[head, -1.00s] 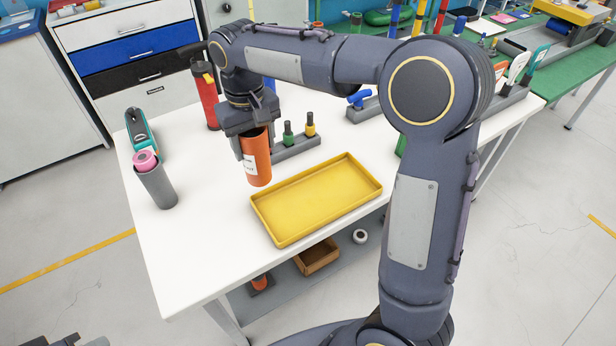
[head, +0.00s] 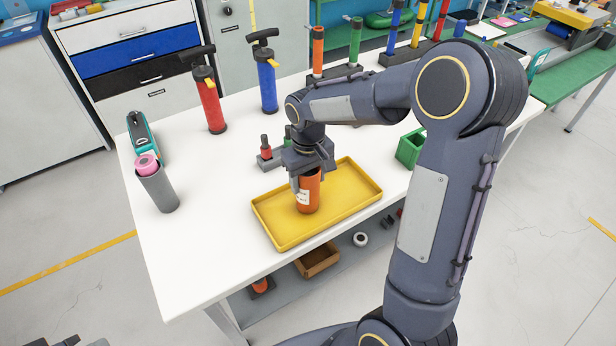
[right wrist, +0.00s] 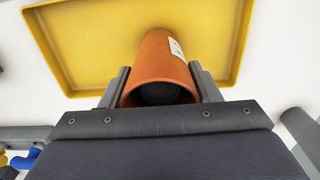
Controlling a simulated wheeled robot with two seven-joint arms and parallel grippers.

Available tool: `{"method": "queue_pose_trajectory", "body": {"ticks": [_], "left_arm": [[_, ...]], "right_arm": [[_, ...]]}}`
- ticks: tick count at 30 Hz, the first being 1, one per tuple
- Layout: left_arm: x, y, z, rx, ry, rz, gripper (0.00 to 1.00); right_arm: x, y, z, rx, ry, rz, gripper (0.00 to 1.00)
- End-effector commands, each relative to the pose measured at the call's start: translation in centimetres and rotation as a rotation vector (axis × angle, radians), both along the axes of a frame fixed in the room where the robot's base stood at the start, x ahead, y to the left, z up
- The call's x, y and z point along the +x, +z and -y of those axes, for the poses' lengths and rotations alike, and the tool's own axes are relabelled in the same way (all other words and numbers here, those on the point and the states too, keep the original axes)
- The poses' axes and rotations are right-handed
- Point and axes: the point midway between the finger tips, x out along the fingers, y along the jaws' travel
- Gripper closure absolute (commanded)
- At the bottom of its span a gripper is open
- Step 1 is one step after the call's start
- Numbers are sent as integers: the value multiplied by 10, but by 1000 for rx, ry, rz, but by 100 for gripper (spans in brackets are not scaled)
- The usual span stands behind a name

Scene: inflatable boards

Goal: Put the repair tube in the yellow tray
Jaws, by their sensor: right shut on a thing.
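The repair tube (head: 309,192) is an orange cylinder with a white label. My right gripper (head: 307,176) is shut on its upper part and holds it upright over the left half of the yellow tray (head: 350,203). I cannot tell whether the tube's bottom touches the tray floor. In the right wrist view the tube (right wrist: 165,62) sits between the two fingers of the gripper (right wrist: 160,88), with the yellow tray (right wrist: 90,50) beyond it. My left gripper is not in view.
A grey cup with a pink roll (head: 157,187) and a teal tool (head: 140,132) stand at the left. A red pump (head: 209,105) and a blue pump (head: 267,85) stand at the back. A green box (head: 410,149) is right of the tray. The front left table is clear.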

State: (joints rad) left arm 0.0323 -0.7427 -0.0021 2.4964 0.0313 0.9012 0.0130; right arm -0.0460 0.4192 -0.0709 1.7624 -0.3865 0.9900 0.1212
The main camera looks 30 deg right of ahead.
Motion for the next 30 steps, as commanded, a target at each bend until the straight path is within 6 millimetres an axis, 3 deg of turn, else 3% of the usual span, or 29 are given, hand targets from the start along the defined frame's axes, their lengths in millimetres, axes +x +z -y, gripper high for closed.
{"method": "queue_pose_trajectory", "body": {"ticks": [11,12,16,25,30], "left_arm": [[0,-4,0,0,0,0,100],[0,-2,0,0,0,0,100],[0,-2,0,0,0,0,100],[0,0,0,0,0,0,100],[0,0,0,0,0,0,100]], "right_arm": [[0,-5,0,0,-1,0,66],[0,-4,0,0,-1,0,38],[0,-3,0,0,-1,0,22],[0,-1,0,0,-1,0,22],[1,16,0,-1,-1,5,22]]}}
